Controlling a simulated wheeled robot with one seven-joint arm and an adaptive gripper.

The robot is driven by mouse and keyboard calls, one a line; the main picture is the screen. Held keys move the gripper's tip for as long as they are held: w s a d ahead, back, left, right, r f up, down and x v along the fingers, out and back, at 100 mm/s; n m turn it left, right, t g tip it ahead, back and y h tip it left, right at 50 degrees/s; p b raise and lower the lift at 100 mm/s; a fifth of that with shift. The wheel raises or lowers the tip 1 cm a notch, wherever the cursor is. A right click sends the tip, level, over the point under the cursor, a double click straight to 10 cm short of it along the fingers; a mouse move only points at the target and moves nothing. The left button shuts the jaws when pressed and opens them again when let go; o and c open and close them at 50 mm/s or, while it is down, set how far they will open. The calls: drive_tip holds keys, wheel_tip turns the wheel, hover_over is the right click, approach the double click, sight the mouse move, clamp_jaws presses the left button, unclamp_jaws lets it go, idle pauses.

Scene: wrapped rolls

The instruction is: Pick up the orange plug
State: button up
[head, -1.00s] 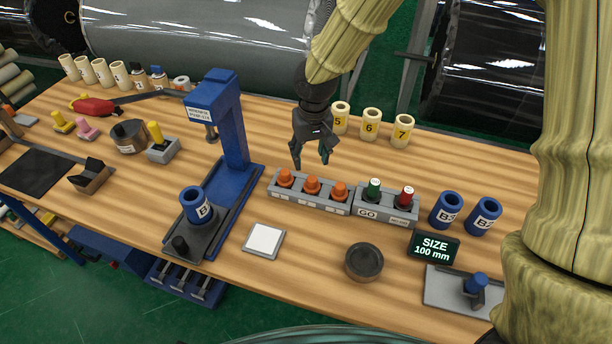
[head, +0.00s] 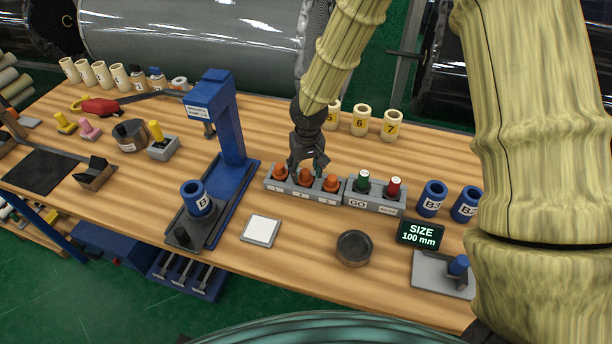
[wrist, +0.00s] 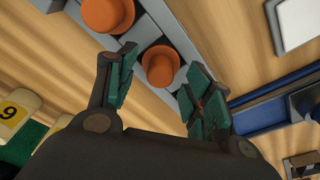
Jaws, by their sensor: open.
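Three orange plugs stand upright in a grey rack (head: 312,193): a left plug (head: 280,172), a middle plug (head: 305,177) and a right plug (head: 331,182). My gripper (head: 308,168) is open just above the rack, at the middle plug. In the wrist view, an orange plug (wrist: 161,66) shows between and a little beyond the open fingers (wrist: 160,90). Another orange plug (wrist: 108,13) sits farther up and left there. The fingers hide part of the rack in the wrist view. I cannot tell whether they touch anything.
A grey GO box with a green button (head: 362,181) and a red button (head: 394,187) adjoins the rack on the right. A blue press (head: 232,130) stands to the left. Numbered cream cups (head: 360,120) stand behind. A white pad (head: 261,230) lies in front.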

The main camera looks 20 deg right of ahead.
drive_tip(key=shift+w+f, duration=0.25)
drive_tip(key=shift+f, duration=0.45)
drive_tip(key=shift+s, duration=0.25)
drive_tip(key=shift+w, duration=0.1)
drive_tip(key=shift+c, duration=0.3)
drive_tip(key=c, duration=0.7)
drive_tip(key=shift+r, duration=0.15)
drive_tip(key=shift+r, duration=0.25)
wheel_tip(320, 180, up, 3)
drive_tip(key=shift+f+b, duration=0.15)
drive_tip(key=shift+b, duration=0.65)
drive_tip(key=s+r+b, duration=0.1)
drive_tip(key=s+b, duration=0.4)
drive_tip(key=s, duration=1.1)
drive_tip(key=shift+a+r, duration=0.2)
drive_tip(key=shift+r, duration=0.05)
